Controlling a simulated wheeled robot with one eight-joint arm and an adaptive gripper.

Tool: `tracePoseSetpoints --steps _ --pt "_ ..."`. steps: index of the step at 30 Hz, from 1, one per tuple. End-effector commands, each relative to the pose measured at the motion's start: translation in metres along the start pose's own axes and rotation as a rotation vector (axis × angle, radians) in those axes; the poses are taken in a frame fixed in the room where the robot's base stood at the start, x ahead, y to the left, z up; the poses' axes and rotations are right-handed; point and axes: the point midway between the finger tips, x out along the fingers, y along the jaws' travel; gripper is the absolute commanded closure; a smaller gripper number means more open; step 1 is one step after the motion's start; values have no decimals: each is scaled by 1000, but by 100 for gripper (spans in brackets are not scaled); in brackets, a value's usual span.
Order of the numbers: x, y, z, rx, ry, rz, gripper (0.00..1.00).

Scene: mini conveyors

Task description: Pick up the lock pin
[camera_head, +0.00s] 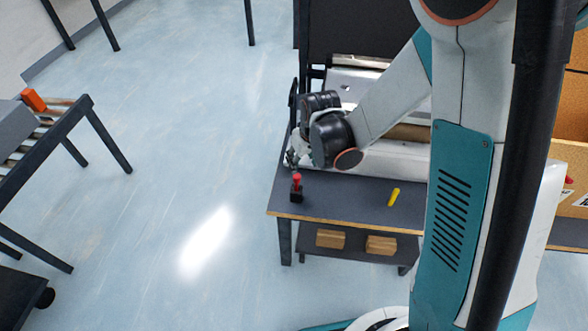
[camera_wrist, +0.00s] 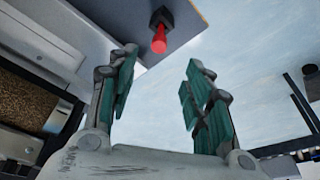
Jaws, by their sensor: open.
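A red-topped piece with a black base, which looks like the lock pin (camera_head: 297,187), stands upright on the dark top of a small table (camera_head: 340,208), near its left edge. It also shows in the wrist view (camera_wrist: 159,40), at the top, just past the fingertips. My gripper (camera_wrist: 160,62) is open and empty, its two green-padded fingers spread apart with the red top lying beyond the gap between them. In the head view my gripper (camera_head: 291,158) is partly hidden by my wrist and is just behind the red piece, apart from it.
A yellow stick-like object (camera_head: 394,197) lies on the same table, to the right. Two brown blocks (camera_head: 330,239) rest on its lower shelf. A roller conveyor (camera_head: 40,125) with an orange item (camera_head: 33,100) stands at the left. The floor between is clear.

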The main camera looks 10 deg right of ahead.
Motion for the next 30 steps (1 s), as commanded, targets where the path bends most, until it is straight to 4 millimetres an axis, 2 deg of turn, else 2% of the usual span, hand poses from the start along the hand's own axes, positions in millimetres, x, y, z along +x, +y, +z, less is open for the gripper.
tracePoseSetpoints --steps 8,18,26,30 --pt "31 -3 2 -10 -13 -5 54" --pt "91 -2 2 -9 -12 -4 54" --pt "105 -2 2 -9 -12 -4 54" --pt "118 -1 0 -9 -12 -4 54"
